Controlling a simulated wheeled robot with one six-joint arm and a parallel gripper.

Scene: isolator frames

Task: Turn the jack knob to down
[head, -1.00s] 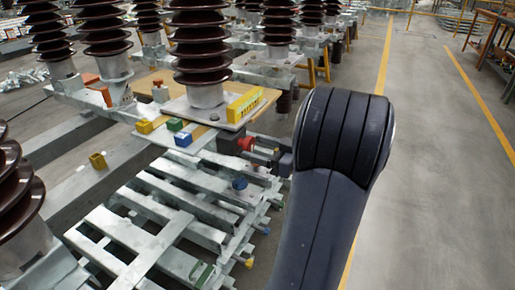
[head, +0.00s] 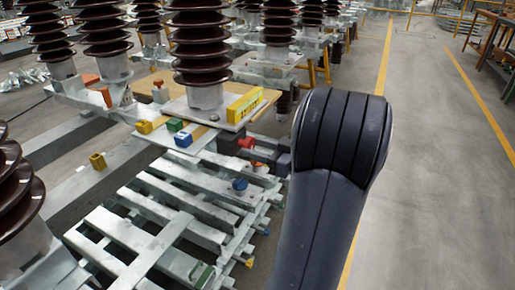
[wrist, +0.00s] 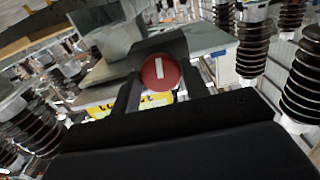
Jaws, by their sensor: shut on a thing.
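The jack knob is a round red knob (wrist: 160,72) with a white bar on its face. In the wrist view the bar stands close to upright, slightly tilted. The knob also shows in the head view (head: 247,143), on the side of a dark box (head: 229,143). My gripper (wrist: 158,82) has one dark finger on each side of the knob and is shut on it. The fingers partly cover the knob's sides. In the head view my large dark arm link hides much of the wrist.
A yellow block (head: 245,105) and a blue block (head: 183,139) sit on the plate by a brown insulator (head: 202,50). Metal slatted frames (head: 150,235) lie below and left. The grey floor (head: 440,180) at right is open.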

